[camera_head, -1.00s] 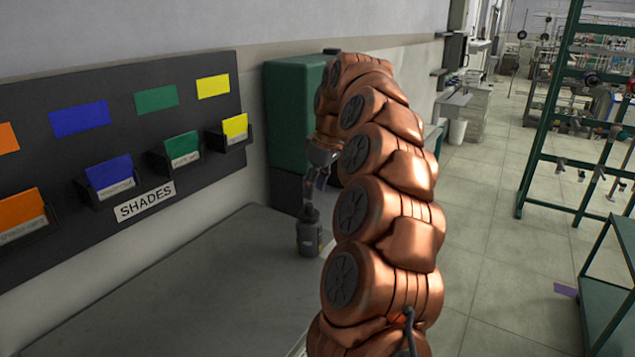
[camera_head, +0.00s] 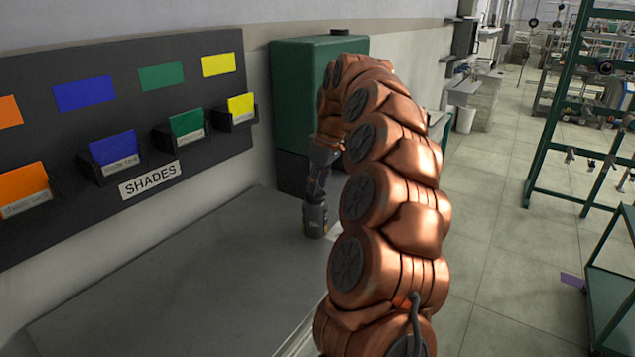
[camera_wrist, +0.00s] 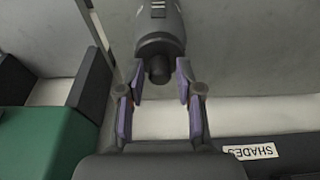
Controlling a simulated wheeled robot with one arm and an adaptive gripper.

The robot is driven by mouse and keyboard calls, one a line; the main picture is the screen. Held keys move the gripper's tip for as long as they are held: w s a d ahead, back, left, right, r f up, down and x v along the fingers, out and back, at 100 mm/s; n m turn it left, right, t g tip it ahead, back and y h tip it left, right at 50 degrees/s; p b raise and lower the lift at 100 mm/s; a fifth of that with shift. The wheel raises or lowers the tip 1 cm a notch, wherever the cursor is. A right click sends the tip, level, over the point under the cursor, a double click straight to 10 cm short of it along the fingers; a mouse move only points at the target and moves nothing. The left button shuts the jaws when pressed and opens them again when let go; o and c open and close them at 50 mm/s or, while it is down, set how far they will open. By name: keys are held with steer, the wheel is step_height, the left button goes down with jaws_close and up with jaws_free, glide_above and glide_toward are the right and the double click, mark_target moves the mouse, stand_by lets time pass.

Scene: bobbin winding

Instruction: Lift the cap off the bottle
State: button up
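The bottle (camera_head: 315,222) is dark grey and stands upright on the grey table, near the green cabinet. In the wrist view its body (camera_wrist: 160,24) narrows to a small dark cap (camera_wrist: 159,72). My gripper (camera_head: 316,190) is right at the bottle's top in the head view, pointing down, and hides the cap there. In the wrist view my gripper (camera_wrist: 160,66) is open, with one finger on each side of the cap. A gap shows between the cap and each finger, so nothing is held.
A dark board with a SHADES sign (camera_head: 150,180) and coloured cards in pockets hangs on the wall at left. The green cabinet (camera_head: 300,95) stands behind the bottle. The grey table (camera_head: 190,290) is clear left of the bottle. A green rack (camera_head: 560,110) stands at right.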

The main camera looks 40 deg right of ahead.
jaws_close()
steer(key=shift+w+p+v, duration=0.25)
steer(key=shift+p+v, duration=0.4)
steer(key=shift+v, duration=0.45)
steer(key=shift+w+p+v, duration=0.25)
steer(key=shift+p+v, duration=0.35)
steer(key=shift+v, duration=0.5)
steer(key=shift+a+r, duration=0.1)
steer(key=shift+a, duration=0.15)
